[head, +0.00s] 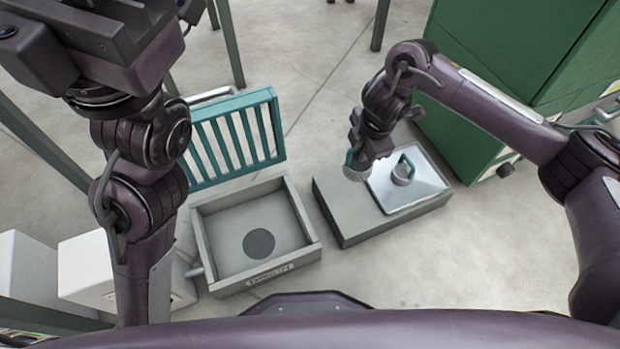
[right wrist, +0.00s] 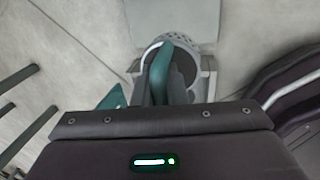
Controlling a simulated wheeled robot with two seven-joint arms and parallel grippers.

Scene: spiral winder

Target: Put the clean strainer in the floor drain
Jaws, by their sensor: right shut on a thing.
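My right gripper (head: 362,157) is shut on the teal handle (right wrist: 160,72) of a grey perforated strainer (head: 354,174), held at the left edge of the metal tray. In the right wrist view the strainer's rim (right wrist: 186,42) shows beyond the fingers. Another teal-handled item (head: 403,174), seemingly a second strainer, is on the tray. Which is cleaner I cannot tell. The floor drain (head: 311,240) is an open grey box with a dark round hole (head: 258,243) in its floor. My left gripper (head: 90,40) is at the top left; its fingertips do not show clearly.
A teal slatted grate (head: 238,138) stands raised behind the drain. The metal tray (head: 428,182) lies on a low grey block (head: 345,223) right of the drain. A green cabinet (head: 470,120) stands at the right. White boxes (head: 85,265) stand left of the drain.

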